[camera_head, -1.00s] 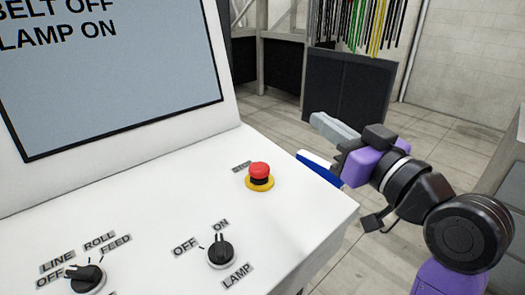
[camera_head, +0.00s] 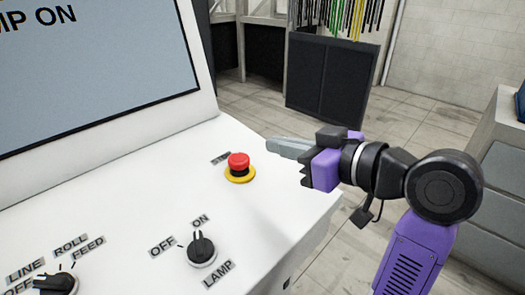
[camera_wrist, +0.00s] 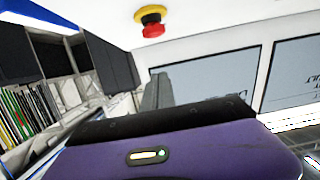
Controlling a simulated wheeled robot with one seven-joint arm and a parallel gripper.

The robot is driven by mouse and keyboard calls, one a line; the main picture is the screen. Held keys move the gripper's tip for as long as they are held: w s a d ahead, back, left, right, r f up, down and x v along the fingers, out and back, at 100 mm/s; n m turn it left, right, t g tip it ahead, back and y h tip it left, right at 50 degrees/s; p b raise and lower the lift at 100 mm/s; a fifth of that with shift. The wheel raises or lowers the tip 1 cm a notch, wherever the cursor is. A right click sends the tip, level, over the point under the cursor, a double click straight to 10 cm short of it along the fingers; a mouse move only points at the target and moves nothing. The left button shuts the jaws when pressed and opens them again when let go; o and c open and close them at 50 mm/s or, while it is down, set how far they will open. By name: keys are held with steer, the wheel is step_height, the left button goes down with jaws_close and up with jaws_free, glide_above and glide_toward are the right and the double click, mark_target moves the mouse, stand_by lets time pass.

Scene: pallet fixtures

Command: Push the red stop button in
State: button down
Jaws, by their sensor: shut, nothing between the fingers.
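The red stop button (camera_head: 238,160) is a red mushroom cap on a yellow ring, on the white sloped console panel (camera_head: 130,195). It stands proud of the ring. In the wrist view the button (camera_wrist: 153,30) shows near the top centre, seen from the side. My gripper (camera_head: 272,145) is shut and empty. Its grey fingertips point left, to the right of the button and apart from it, by the panel's right edge. In the wrist view the grey fingers (camera_wrist: 157,92) show below the button.
A lamp knob (camera_head: 201,246) points to ON, and a line knob (camera_head: 58,284) is at lower left. The console screen (camera_head: 90,60) rises behind the panel. A dark cabinet (camera_head: 330,82) stands at the back. Another cabinet (camera_head: 495,145) is at right.

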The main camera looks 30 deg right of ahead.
steer(key=b, duration=0.1)
glide_above(246, 162)
step_height(246, 162, down, 2)
steer(key=shift+f, duration=0.2)
step_height(246, 162, down, 3)
steer(key=shift+s+r, duration=0.15)
steer(key=shift+f, duration=0.65)
